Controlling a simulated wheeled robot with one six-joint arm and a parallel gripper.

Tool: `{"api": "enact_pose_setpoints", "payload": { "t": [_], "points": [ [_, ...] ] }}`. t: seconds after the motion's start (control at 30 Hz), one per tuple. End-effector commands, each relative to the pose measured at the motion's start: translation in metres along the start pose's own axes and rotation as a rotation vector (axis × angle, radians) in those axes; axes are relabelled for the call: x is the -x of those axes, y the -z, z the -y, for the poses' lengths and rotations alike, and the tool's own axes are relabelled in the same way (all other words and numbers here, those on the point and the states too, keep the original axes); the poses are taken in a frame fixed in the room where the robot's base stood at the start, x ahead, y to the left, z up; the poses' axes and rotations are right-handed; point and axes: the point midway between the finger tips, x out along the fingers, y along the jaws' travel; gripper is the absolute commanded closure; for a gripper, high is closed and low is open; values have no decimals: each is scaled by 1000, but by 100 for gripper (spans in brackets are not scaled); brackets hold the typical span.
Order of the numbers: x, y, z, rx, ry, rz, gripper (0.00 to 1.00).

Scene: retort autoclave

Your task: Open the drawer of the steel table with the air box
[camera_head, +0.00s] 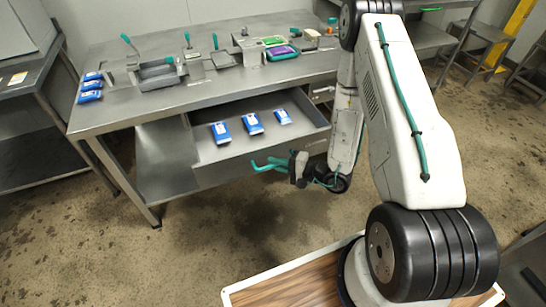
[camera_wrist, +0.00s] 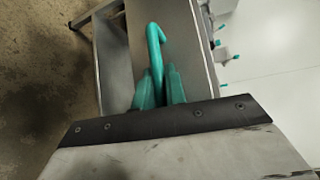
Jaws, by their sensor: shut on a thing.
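The steel table (camera_head: 115,117) stands at the upper left in the head view. Its drawer (camera_head: 205,150) is pulled out toward me, and 3 blue packs (camera_head: 252,123) lie inside. My gripper (camera_head: 278,163) is at the drawer's front, near its middle. It is shut on a teal bar handle (camera_head: 257,168). In the wrist view, my gripper's teal fingers (camera_wrist: 160,90) close around the bar, and the handle's bent end (camera_wrist: 154,40) sticks out beyond them. The fingers hide where the handle joins the drawer front.
On the tabletop are 3 more blue packs (camera_head: 91,88), a grey tray (camera_head: 158,75), tools with teal handles and a purple-filled tray (camera_head: 281,51). Another steel table (camera_head: 22,78) stands at the left. The stained floor (camera_head: 225,225) before the drawer is clear.

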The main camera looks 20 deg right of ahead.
Motion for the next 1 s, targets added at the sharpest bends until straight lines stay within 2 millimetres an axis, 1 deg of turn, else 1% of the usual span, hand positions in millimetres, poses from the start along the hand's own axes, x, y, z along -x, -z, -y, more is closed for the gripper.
{"api": "enact_pose_setpoints", "payload": {
  "t": [0.13, 0.47, 0.5, 0.53, 0.57, 0.87, 1.0],
  "points": [
    [4, 0, -1, 0, 1, -10, 100],
    [5, 0, -1, 1, 1, -11, 100],
    [5, 0, -1, 1, 1, -11, 79],
    [5, 0, -1, 1, 1, -10, 71],
    [5, 0, -1, 1, 1, -10, 66],
    [4, -3, -1, 1, 0, -3, 66],
    [18, -2, -1, 0, 0, -7, 66]
  ]
}}
